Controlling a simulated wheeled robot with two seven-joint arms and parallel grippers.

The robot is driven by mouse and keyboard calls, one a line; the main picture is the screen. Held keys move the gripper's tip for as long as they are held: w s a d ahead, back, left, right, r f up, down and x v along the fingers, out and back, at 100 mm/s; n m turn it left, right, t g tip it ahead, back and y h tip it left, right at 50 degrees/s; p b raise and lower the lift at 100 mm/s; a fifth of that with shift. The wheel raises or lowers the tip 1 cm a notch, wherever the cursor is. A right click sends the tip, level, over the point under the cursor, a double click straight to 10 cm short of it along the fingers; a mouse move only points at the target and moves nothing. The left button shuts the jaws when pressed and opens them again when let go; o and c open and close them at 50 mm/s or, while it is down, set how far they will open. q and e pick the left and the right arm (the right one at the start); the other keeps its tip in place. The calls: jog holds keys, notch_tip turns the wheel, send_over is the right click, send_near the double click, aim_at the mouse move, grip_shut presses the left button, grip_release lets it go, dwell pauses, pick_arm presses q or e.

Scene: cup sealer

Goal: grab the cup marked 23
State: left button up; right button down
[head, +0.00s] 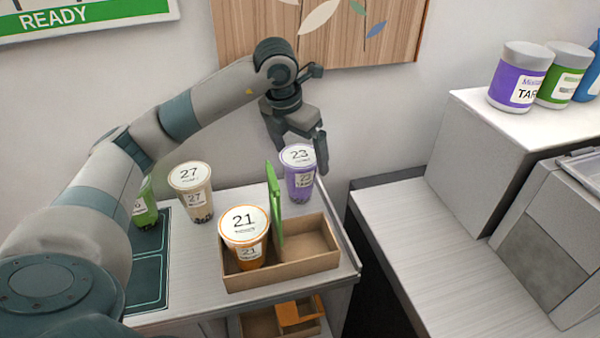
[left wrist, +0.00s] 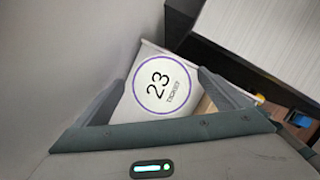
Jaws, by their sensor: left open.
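The purple cup marked 23 (head: 299,174) stands upright on the counter behind the cardboard carrier. Its white lid with "23" also shows in the left wrist view (left wrist: 160,88), between my two fingers. My left gripper (head: 304,152) is open at the cup, with one finger to the right of its lid; the other finger is hard to make out in the head view. Contact with the cup cannot be told. My right gripper does not show.
The cardboard carrier (head: 282,279) holds the orange cup 21 (head: 244,238), and a green panel (head: 275,205) stands upright near the cup 23. Cup 27 (head: 190,190) and a green cup (head: 145,204) stand to the left. The counter's right edge is close, with a gap beyond.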

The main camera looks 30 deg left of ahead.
pick_arm(q)
jog(key=shift+f+p, duration=0.45)
jog(key=p+x, duration=0.2)
jog(key=x, duration=0.1)
jog(key=shift+s+f, duration=0.1)
jog(key=shift+f, duration=0.25)
jog(key=shift+d+f, duration=0.1)
jog(key=shift+f, duration=0.2)
jog(key=shift+c, duration=0.4)
jog(key=c, duration=1.5)
